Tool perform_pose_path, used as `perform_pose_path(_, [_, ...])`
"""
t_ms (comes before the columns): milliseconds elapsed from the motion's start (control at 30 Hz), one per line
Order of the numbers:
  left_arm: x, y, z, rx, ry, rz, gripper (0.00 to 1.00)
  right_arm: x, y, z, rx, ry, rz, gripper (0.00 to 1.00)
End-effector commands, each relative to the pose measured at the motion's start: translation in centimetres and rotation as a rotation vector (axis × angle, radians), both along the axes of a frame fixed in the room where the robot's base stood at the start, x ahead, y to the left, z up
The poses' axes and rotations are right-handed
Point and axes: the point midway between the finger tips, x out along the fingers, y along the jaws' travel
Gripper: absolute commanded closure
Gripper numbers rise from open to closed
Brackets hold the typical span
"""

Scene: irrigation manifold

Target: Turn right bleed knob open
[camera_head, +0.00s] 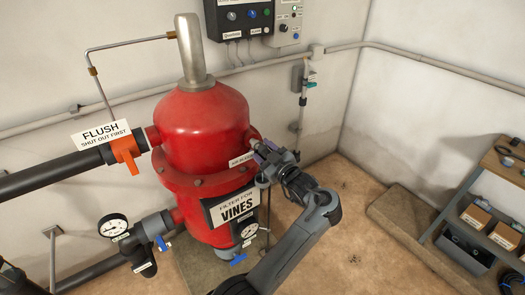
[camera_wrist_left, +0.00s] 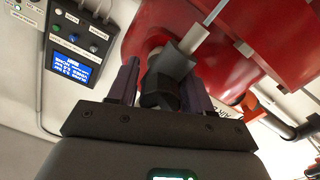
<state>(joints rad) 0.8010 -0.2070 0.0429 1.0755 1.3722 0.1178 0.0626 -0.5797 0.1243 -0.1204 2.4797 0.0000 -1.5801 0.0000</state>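The red filter tank (camera_head: 205,120) stands at the left centre in the head view and fills the top right of the wrist view (camera_wrist_left: 265,45). The right bleed knob (camera_wrist_left: 160,92) is a dark, small part on a short fitting at the tank's side. My left gripper (camera_head: 267,150) is at the tank's right shoulder, beside a small white label (camera_head: 242,159). In the left wrist view its two purplish fingers (camera_wrist_left: 160,85) stand on either side of the knob, seemingly against it. A grey block (camera_wrist_left: 176,60) shows just beyond the knob. My right gripper is not in view.
A control box (camera_head: 240,17) hangs on the back wall. A flush pipe with an orange handle (camera_head: 126,152) joins the tank's left side. Pressure gauges (camera_head: 113,226) sit lower down. A shelf with boxes (camera_head: 476,216) stands at the right. The floor between is clear.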

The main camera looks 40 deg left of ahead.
Motion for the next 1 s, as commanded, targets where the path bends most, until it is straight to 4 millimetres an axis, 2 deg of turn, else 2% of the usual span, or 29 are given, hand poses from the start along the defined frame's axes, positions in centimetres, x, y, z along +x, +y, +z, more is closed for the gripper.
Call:
perform_pose_path(33, [0.0, 0.0, 0.0, 0.000, 0.000, 0.000, 0.58, 0.0, 0.0, 0.0, -0.001, 0.000, 0.000, 0.57])
perform_pose_path(200, [0.0, 0.0, 0.0, 0.000, 0.000, 0.000, 0.84, 0.0, 0.0, 0.0, -0.001, 0.000, 0.000, 0.57])
perform_pose_path(300, [0.0, 0.0, 0.0, 0.000, -0.001, 0.001, 0.96, 0.0, 0.0, 0.0, -0.001, 0.000, 0.000, 0.57])
perform_pose_path(667, [0.0, 0.0, 0.3, 0.010, 0.032, 0.002, 0.96, 0.0, 0.1, 0.8, 0.005, 0.000, -0.004, 0.57])
perform_pose_path(1000, [0.0, 0.0, 0.7, 0.067, 0.238, 0.002, 0.96, 0.0, 0.2, 4.0, 0.008, 0.000, -0.006, 0.57])
